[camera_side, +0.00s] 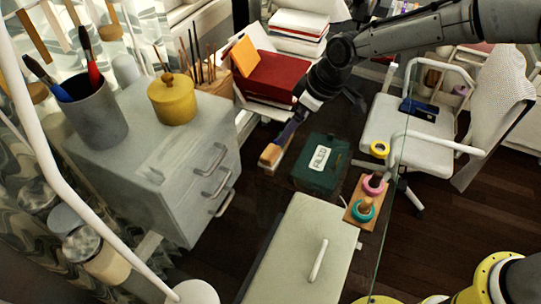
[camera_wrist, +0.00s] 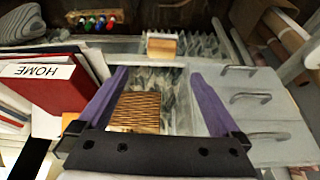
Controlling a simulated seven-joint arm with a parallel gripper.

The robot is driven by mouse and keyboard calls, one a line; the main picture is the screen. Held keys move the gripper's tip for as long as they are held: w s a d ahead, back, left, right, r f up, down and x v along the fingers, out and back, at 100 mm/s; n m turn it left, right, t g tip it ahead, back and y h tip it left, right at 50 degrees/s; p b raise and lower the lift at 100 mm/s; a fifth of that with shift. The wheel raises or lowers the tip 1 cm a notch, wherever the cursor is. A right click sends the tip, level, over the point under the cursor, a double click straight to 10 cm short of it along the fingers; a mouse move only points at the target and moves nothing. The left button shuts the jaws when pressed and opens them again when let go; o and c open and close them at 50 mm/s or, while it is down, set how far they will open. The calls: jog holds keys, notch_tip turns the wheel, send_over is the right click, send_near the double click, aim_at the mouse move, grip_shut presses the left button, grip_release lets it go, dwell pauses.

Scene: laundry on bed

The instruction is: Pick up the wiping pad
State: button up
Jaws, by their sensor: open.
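A small block with a tan-orange face and a pale layer, which looks like the wiping pad (camera_side: 270,156), lies on the dark see-through tabletop between the grey drawer unit and the dark green box. It also shows in the wrist view (camera_wrist: 162,46), past my fingertips and roughly centred between them. My gripper (camera_side: 287,134) has purple fingers and comes in from the upper right, with its tips close to the pad in the side view. In the wrist view my gripper (camera_wrist: 160,72) is open with nothing between its fingers.
A grey drawer unit (camera_side: 160,150) with protruding handles stands left. A dark green labelled box (camera_side: 321,163) is close right of the pad. A lidded grey box (camera_side: 300,255) and a ring-peg board (camera_side: 354,214) are nearer.

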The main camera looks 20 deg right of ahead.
send_over(270, 152)
jog(key=s+d, duration=0.2)
notch_tip(270, 152, down, 7)
jog(key=shift+a+f, duration=0.1)
jog(key=shift+x, duration=3)
jog(key=shift+w+a, duration=0.1)
jog(key=shift+w, duration=0.1)
jog(key=c, duration=1.2)
jog(key=shift+r, duration=0.25)
